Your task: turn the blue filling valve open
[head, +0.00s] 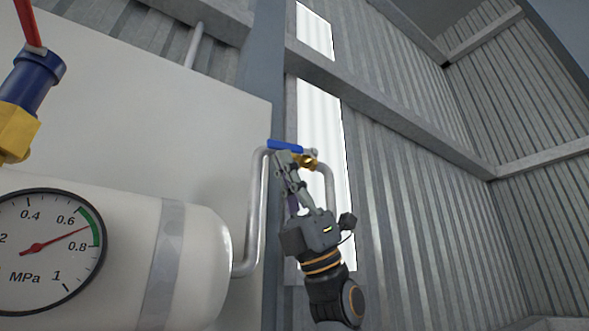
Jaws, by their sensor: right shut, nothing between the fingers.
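The filling valve has a blue lever handle (285,146) and a brass body (309,162). It sits at the top of a grey pipe loop in the middle of the head view. The lever lies nearly level in the picture and points left from the brass body. My right gripper (283,155) is shut and empty, with its fingertips just below the blue lever. I cannot tell whether they touch it. The fingers partly hide the valve. My left gripper is not in view.
A white tank (200,245) with a steel band stands at the lower left, behind a pressure gauge (45,247) reading about 0.7 MPa. A red-handled valve with a blue and brass body (30,80) is at the upper left. Corrugated wall and beams lie behind; the right side is free.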

